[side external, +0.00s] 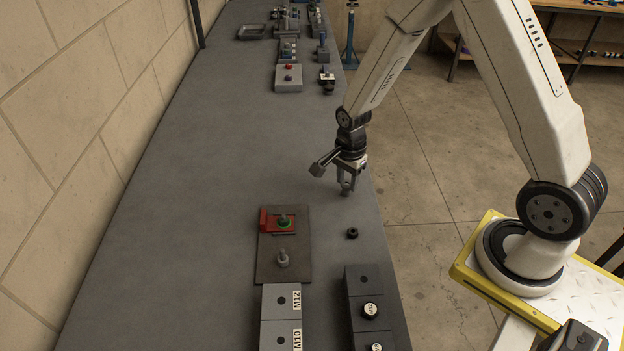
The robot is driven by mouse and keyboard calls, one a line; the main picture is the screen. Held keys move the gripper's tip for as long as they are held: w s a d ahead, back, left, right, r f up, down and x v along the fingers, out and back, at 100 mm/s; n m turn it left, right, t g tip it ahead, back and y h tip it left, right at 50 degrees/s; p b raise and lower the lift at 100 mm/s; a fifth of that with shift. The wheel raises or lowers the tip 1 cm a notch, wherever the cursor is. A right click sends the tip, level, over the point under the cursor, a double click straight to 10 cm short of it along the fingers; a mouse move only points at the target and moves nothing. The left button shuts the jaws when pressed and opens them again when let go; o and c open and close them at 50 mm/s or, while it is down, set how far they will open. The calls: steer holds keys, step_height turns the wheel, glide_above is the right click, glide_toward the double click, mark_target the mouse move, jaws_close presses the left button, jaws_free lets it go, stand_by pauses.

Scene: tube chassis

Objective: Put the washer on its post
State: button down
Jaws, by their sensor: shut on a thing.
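My gripper (346,188) points down above the right edge of the grey bench. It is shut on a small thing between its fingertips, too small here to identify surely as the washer. A brown plate (269,245) lies to the left and nearer the camera. My gripper is apart from both posts. A small dark ring-shaped part (352,233) lies on the bench in front of my gripper.
A light grey block marked M12 and M10 (270,312) adjoins the plate's near end. A dark block with black round knobs (358,285) stands to its right. Other fixtures (289,78) stand at the far end. The bench between is clear.

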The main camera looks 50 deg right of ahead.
steer(key=shift+f, duration=0.4)
steer(key=shift+c, duration=1)
jaws_free()
steer(key=shift+r, duration=0.2)
step_height(320, 180, up, 8)
steer(key=shift+f, duration=0.25)
